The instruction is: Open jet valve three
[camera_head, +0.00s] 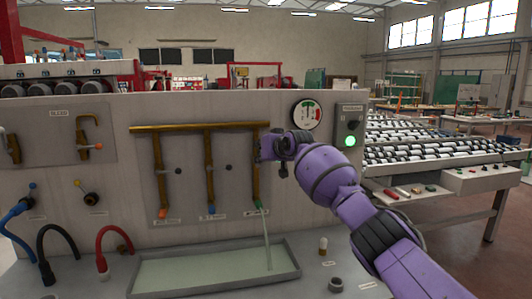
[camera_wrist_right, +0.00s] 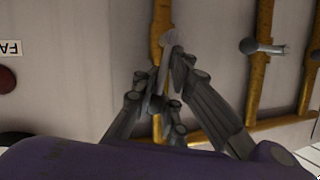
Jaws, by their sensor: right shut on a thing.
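A brass manifold (camera_head: 190,128) on the grey panel carries three vertical pipes. They end in an orange nozzle (camera_head: 163,213), a blue nozzle (camera_head: 211,212) and a green nozzle (camera_head: 258,204). My right gripper (camera_head: 264,157) is at the rightmost pipe and hides its valve in the head view. In the right wrist view, the fingers of the gripper (camera_wrist_right: 168,76) are shut on the grey lever of jet valve three (camera_wrist_right: 166,46). A stream of water (camera_head: 267,238) falls from the green nozzle into the tray (camera_head: 140,288). My left gripper is not in view.
A pressure gauge (camera_head: 306,115) and a lit green button (camera_head: 350,141) sit right of the pipes. The middle valve lever (camera_head: 229,168) is close by. Bleed valves (camera_head: 97,146) and hoses (camera_head: 115,231) are at left. A roller table (camera_head: 445,145) stands at right.

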